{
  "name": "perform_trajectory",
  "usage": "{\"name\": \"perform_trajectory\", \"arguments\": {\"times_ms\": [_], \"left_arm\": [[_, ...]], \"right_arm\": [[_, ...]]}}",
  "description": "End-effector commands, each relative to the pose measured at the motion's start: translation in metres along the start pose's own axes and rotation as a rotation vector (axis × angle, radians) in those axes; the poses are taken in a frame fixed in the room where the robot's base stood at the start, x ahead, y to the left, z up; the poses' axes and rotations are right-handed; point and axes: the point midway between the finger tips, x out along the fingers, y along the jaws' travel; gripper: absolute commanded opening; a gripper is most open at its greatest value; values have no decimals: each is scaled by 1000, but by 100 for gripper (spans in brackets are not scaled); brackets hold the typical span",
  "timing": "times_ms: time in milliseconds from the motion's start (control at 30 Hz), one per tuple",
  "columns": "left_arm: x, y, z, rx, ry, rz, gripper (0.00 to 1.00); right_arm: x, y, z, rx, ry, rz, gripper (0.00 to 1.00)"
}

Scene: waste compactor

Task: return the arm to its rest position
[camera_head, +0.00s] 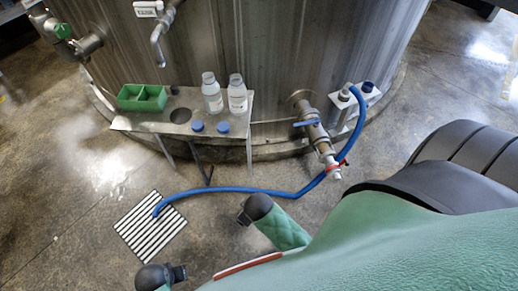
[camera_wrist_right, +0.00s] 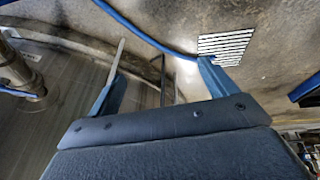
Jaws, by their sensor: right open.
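My right gripper (camera_wrist_right: 160,72) shows in the right wrist view. Its two blue fingers are spread wide apart with nothing between them. The blue hose and the floor drain grate (camera_wrist_right: 226,48) show beyond the fingers. The gripper does not show clearly in the head view, where a large green arm surface of mine fills the lower right. My left gripper is not visible.
A steel tank (camera_head: 270,50) stands at the back. Its shelf (camera_head: 178,124) holds a green tray (camera_head: 142,97), two bottles (camera_head: 237,95) and two blue caps (camera_head: 197,126). A blue hose (camera_head: 240,189) runs from a valve (camera_head: 318,140) to the drain grate (camera_head: 148,228). Floor at left is clear.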

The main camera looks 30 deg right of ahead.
Motion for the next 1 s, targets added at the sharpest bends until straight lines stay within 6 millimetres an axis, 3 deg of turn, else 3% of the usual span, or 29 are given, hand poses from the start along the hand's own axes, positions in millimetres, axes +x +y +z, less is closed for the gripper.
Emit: {"name": "perform_trajectory", "arguments": {"times_ms": [33, 100, 233, 1000], "left_arm": [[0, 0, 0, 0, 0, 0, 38], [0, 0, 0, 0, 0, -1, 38], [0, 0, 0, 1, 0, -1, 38], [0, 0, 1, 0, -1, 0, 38]], "right_arm": [[0, -10, 23, 60, -60, -41, 85], [-2, -20, 47, 126, -128, -86, 85], [-4, -30, 70, 192, -197, -130, 85], [-5, -32, 73, 200, -207, -136, 85]]}}
